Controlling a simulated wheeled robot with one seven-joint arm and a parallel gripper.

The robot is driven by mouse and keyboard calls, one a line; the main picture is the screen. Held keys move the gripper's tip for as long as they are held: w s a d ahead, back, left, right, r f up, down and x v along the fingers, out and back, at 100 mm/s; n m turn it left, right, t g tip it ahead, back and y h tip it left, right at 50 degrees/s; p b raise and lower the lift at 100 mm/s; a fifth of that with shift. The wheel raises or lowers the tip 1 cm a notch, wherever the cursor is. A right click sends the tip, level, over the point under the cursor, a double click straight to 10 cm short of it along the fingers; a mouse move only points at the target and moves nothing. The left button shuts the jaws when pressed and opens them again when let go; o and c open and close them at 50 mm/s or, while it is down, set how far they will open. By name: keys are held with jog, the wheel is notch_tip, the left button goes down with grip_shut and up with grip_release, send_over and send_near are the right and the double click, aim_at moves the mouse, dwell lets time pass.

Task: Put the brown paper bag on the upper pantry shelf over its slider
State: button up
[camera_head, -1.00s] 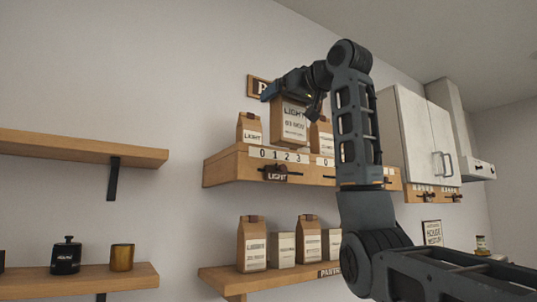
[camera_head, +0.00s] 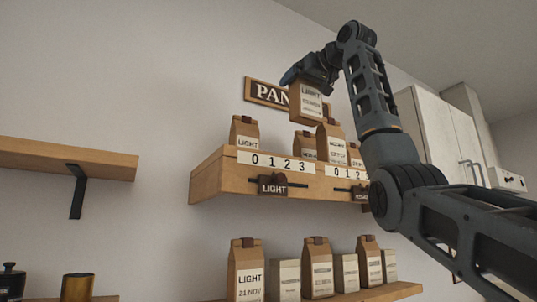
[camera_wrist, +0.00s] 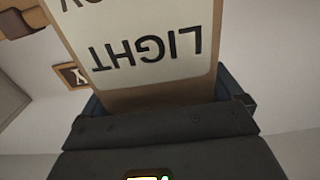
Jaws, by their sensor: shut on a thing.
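My gripper (camera_head: 306,78) is shut on the top of a brown paper bag (camera_head: 308,102) with a white LIGHT label. The bag hangs upright, above the top of the upper pantry shelf (camera_head: 208,178) in the picture. It fills the top of the wrist view (camera_wrist: 150,45), between the jaws (camera_wrist: 165,108). The shelf's front has a dark LIGHT slider (camera_head: 272,185) on a rail, below the left 0-to-3 strip (camera_head: 275,162). A second slider (camera_head: 361,192) sits to the right, partly behind my arm. The bag's depth over the shelf is hard to tell.
On the upper shelf, a LIGHT bag (camera_head: 244,137) stands at the left. Other bags (camera_head: 331,143) stand right of the middle, close to the held bag in the picture. Between them is a bare stretch. A PANTRY sign (camera_head: 267,93) is behind. Several bags (camera_head: 246,270) line the lower shelf.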

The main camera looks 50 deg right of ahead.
jog(key=w+a+f+p, duration=0.2)
jog(key=w+a+f, duration=0.4)
jog(key=a+f, duration=0.3)
jog(key=shift+w+f, duration=0.4)
jog(key=shift+f, duration=0.5)
jog(key=o, duration=1.3)
jog(key=shift+f, duration=0.15)
jog(key=shift+d, duration=0.1)
jog(key=b+v, duration=0.4)
jog(key=v, duration=0.8)
jog(key=shift+r, duration=0.2)
